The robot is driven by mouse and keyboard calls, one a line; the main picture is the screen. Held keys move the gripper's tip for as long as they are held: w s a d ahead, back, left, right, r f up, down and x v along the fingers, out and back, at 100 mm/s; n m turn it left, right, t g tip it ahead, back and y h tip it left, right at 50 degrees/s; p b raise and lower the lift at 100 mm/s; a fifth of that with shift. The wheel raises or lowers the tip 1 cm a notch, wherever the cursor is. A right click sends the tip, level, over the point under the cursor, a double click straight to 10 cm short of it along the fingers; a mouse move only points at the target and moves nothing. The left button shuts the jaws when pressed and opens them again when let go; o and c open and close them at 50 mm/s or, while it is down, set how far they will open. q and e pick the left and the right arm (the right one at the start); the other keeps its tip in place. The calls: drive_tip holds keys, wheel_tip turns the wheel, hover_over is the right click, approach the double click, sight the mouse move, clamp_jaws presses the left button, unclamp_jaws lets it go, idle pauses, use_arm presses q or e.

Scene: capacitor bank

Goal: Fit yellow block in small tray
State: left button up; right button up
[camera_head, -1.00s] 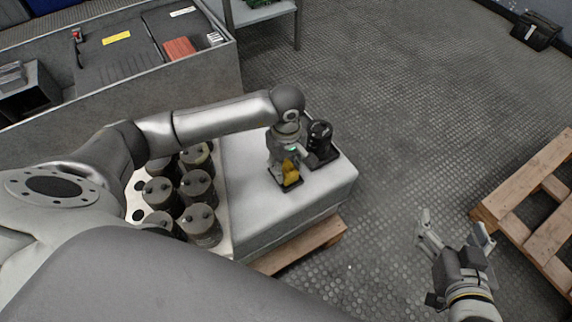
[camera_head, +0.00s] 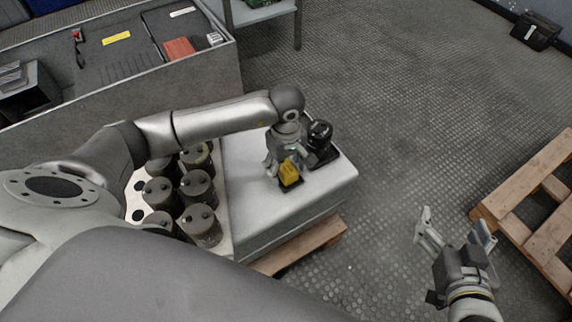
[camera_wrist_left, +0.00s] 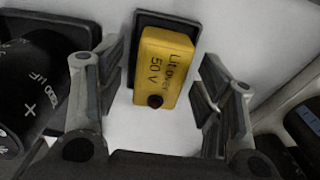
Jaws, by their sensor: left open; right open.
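The yellow block (camera_head: 290,173), marked "50 V", stands at the small black tray (camera_head: 290,187) on the pale work surface. In the left wrist view the block (camera_wrist_left: 170,62) overlaps the tray (camera_wrist_left: 141,21), whose dark rim shows at its far and left sides. I cannot tell whether the block is fully seated. My left gripper (camera_head: 285,165) is open above the block, with its fingers apart on both sides of it in the left wrist view (camera_wrist_left: 160,85). My right gripper (camera_head: 457,226) is open and empty above the floor.
Several grey capacitors (camera_head: 197,187) stand on the left part of the surface. A wooden pallet (camera_head: 530,205) lies at the right. The front right of the white surface (camera_head: 325,180) is clear.

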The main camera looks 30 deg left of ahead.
use_arm(q)
drive_tip(key=shift+r, duration=0.1)
wheel_tip(320, 180, up, 12)
idle(0.4)
